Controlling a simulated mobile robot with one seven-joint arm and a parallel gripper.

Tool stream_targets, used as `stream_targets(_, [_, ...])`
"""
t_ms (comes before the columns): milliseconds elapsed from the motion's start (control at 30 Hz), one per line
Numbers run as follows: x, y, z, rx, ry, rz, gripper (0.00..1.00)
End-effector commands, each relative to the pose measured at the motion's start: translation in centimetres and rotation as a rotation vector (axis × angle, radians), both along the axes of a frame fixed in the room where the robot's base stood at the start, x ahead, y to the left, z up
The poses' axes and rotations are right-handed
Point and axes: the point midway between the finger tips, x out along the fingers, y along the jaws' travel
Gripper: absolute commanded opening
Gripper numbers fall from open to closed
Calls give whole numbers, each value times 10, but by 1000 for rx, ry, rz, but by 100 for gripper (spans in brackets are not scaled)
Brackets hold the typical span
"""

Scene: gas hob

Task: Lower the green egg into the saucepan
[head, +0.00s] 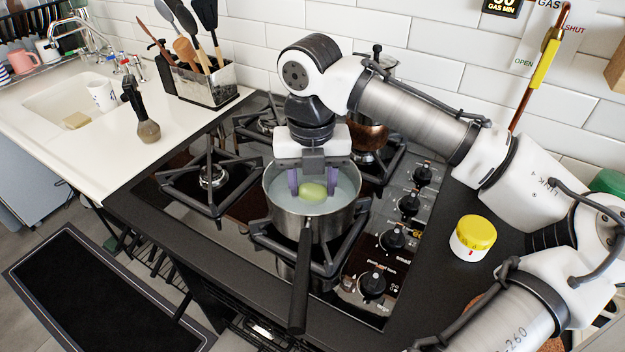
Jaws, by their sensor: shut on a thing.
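The saucepan (290,222) is a steel pan with a long dark handle pointing toward the front. It stands on the front burner grate of the hob and holds pale liquid. My gripper (313,188) points down inside the pan's rim, with purple fingers on either side of the green egg (312,192). It is shut on the egg. The egg is at about the level of the liquid; I cannot tell how far it is under or whether it touches the bottom.
A copper-coloured pot (366,136) stands on a burner behind. Control knobs (393,239) line the hob's right side. A yellow-lidded jar (473,237) stands right of the hob. A utensil holder (208,85) is at the back left. The left burner (212,176) is empty.

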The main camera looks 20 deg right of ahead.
Motion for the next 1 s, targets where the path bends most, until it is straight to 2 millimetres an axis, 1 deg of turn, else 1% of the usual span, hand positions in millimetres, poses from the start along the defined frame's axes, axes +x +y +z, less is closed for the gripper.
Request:
stream_targets(700, [0, 0, -11, 1, 0, 1, 37])
stream_targets(1000, [0, 0, -11, 0, 0, 1, 37])
